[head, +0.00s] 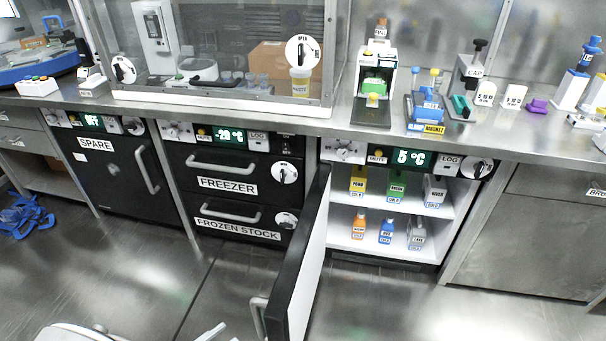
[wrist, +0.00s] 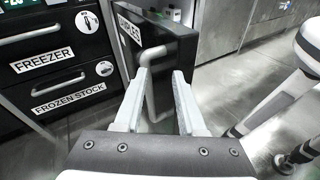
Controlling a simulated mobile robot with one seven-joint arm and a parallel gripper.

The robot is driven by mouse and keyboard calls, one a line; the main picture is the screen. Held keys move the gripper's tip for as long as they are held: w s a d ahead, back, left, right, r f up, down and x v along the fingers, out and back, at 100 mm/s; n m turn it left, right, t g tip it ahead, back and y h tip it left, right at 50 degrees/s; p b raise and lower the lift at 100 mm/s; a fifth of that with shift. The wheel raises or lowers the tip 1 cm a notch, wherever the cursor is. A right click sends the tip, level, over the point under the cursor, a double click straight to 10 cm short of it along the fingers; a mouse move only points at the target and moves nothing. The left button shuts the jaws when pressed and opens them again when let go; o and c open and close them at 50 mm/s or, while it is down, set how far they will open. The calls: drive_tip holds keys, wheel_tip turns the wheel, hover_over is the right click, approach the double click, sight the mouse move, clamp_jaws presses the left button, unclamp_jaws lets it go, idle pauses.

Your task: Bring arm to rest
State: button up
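My gripper (wrist: 162,76) is open in the wrist view, its two pale fingers apart with nothing held. The grey bar handle (wrist: 152,85) of the open fridge door shows between the fingers in the picture. In the head view, pale finger parts of my gripper (head: 207,333) show at the bottom edge, left of the door handle (head: 259,318) and apart from it. The fridge door (head: 300,270) stands swung wide open towards me. Most of my arm is out of the head view.
The open fridge (head: 385,245) holds several coloured bottles on two shelves. The freezer drawers (head: 230,185) and spare cabinet (head: 120,165) are shut. The steel counter (head: 330,120) above carries instruments and a glass-fronted hood. Floor left of the door is clear; a blue strap heap (head: 30,215) lies far left.

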drive_tip(key=w+d+r+m+g+y, duration=0.2)
drive_tip(key=w+d+r+m+g, duration=0.2)
drive_tip(key=d+r+m+g, duration=0.45)
drive_tip(key=w+d+r+m+g+y, duration=0.1)
drive_tip(key=w+d+r+m+g, duration=0.3)
drive_tip(key=d+r, duration=0.6)
drive_tip(key=s+d+r+m+t+y, duration=0.3)
drive_tip(key=s+d+r+m+y, duration=0.1)
drive_tip(key=d+r+m, duration=0.35)
drive_tip(key=s+d+r+m+t+y, duration=0.3)
drive_tip(key=s+d+r+m, duration=0.25)
drive_tip(key=r, duration=0.25)
wheel_tip(320, 180, up, 22)
drive_tip(key=w+p, duration=0.1)
drive_tip(key=p, duration=2)
drive_tip(key=shift+d+f+m+p, duration=0.2)
drive_tip(key=shift+m+p, duration=0.1)
drive_tip(key=shift+m, duration=0.05)
drive_tip(key=shift+s+a, duration=0.1)
drive_tip(key=shift+a, duration=0.05)
